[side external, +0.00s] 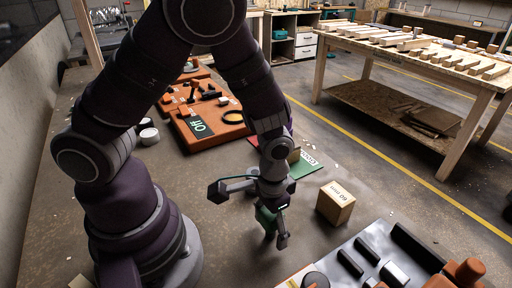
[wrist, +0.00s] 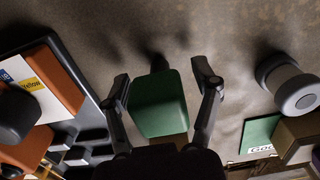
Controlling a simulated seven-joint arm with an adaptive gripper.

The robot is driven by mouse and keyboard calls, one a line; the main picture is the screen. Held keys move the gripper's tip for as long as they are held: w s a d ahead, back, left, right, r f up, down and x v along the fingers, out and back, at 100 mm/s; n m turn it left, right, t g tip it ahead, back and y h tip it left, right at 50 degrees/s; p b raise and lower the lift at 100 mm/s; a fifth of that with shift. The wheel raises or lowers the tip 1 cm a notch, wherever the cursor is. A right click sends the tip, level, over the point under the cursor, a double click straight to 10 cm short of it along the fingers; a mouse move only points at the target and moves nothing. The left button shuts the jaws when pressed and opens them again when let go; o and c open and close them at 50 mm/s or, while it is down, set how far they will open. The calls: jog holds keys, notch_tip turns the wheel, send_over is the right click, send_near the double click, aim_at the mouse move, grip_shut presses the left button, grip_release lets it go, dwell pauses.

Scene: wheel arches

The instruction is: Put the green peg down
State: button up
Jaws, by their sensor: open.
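The green peg (wrist: 158,105) shows in the wrist view between the two fingers of my gripper (wrist: 163,80), with a gap on each side. In the side external view the green peg (side external: 264,215) is small and partly hidden behind my gripper (side external: 275,236), which points down over the grey surface. My gripper is open and around the peg without visibly pressing it. I cannot tell whether the peg's lower end touches the surface.
A cardboard box (side external: 336,202) stands just right of my gripper. A black tray (side external: 352,249) with dark and orange pieces is at the front right. A green mat (side external: 304,165) and an orange board (side external: 190,135) lie behind. Bare surface surrounds my gripper.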

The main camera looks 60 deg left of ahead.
notch_tip(320, 180, up, 12)
jog(key=shift+r, duration=0.15)
jog(key=s+a+r+t, duration=0.3)
jog(key=a+r+t, duration=0.2)
jog(key=r, duration=0.2)
jog(key=shift+s+a+r+t, duration=0.25)
jog(key=shift+s+t, duration=0.05)
